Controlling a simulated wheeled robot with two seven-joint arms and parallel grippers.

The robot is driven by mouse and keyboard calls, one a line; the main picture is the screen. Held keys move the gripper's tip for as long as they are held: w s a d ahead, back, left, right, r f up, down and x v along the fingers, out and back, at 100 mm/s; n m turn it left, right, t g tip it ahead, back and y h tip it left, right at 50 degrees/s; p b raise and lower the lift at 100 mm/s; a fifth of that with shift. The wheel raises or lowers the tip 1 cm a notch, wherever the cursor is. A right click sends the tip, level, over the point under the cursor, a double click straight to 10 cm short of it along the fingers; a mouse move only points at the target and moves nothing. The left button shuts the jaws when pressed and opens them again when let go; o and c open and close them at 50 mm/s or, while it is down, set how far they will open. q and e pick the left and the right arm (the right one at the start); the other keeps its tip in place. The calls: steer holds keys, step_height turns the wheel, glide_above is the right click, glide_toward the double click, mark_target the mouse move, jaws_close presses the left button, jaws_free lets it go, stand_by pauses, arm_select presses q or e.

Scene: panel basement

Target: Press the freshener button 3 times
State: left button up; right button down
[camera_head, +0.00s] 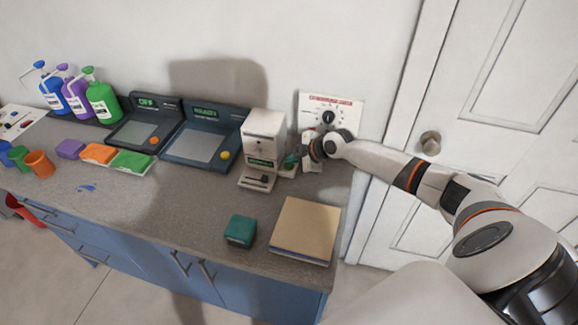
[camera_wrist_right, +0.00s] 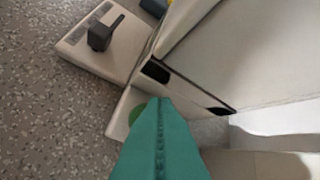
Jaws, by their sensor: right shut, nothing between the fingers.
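My right gripper (camera_head: 291,160) is at the right side of the white dispenser, low over the counter. Its teal fingers (camera_wrist_right: 160,140) are shut with nothing between them, pointing at a small pale base (camera_wrist_right: 122,113) beside the white housing. A round green button (camera_wrist_right: 136,113) on that base shows just left of the fingertips in the wrist view, partly hidden by them. I cannot tell whether the fingers touch it. In the head view, the gripper hides most of this spot. My left gripper is not in view.
The white dispenser (camera_head: 265,135) with a front tray (camera_head: 256,180) stands left of my gripper. A white dial panel (camera_head: 331,104) is on the wall behind. A teal box (camera_head: 240,230) and a tan-topped block (camera_head: 304,229) lie in front. Two dark consoles (camera_head: 205,137) stand farther left.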

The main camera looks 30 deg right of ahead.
mark_target(293, 167)
steer(key=shift+f+b, duration=0.55)
stand_by(0.8)
stand_by(0.3)
steer(key=shift+r+p, duration=0.55)
steer(key=shift+r, duration=0.3)
steer(key=shift+r+p, duration=1.75)
steer(key=shift+r, duration=0.8)
